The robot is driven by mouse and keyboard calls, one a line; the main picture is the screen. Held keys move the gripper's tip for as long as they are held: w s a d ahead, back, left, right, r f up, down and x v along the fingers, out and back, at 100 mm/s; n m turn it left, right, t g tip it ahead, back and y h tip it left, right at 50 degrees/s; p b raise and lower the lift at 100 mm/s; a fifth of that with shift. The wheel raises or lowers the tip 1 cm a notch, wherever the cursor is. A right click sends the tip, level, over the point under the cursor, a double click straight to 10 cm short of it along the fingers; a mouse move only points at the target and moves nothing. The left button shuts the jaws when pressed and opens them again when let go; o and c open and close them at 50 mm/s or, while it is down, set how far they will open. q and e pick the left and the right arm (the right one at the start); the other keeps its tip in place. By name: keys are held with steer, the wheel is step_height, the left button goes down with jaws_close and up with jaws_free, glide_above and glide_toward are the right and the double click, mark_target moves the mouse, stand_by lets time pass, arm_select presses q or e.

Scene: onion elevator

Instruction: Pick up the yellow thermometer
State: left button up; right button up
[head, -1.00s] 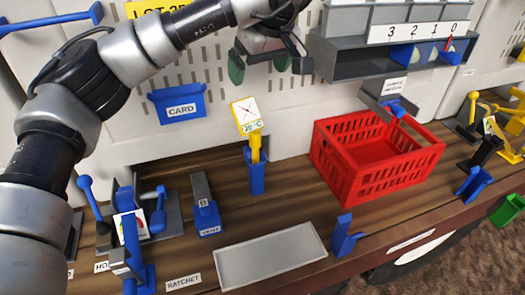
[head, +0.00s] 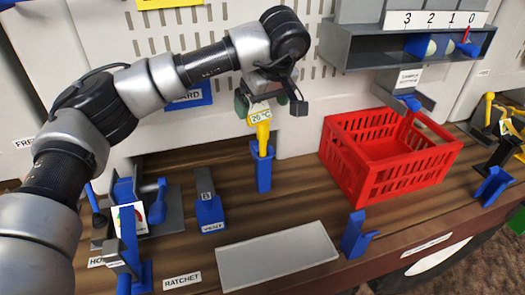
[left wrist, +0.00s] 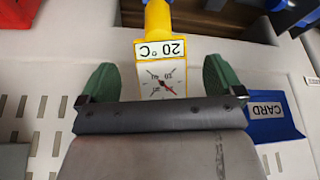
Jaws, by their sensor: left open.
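The yellow thermometer (head: 262,128) stands upright in a blue holder (head: 263,170) on the wooden bench, below my left gripper. Its white dial is mostly hidden behind the gripper in the head view. My left gripper (head: 270,103) is open, pointing down over the thermometer's top. In the left wrist view, the thermometer's dial (left wrist: 162,80) and its "20 °C" label show between the two green fingertips (left wrist: 160,82), with a gap on each side. My right gripper is not in view.
A red crate (head: 350,165) stands to the right on the bench. A grey plate (head: 278,258) lies in front, and a blue hook-shaped stand (head: 355,238) is beside it. A blue card holder (head: 190,97) is on the wall behind my arm.

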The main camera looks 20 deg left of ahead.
mark_target(258, 110)
arm_select(q)
steer(key=p+x, duration=0.1)
steer(key=x, duration=0.1)
steer(key=p+x, duration=0.2)
steer(key=shift+w+a+f, duration=0.25)
steer(key=shift+a, duration=0.05)
steer(key=shift+w+a+f, duration=0.1)
steer(key=shift+f, duration=0.25)
steer(key=c, duration=1.3)
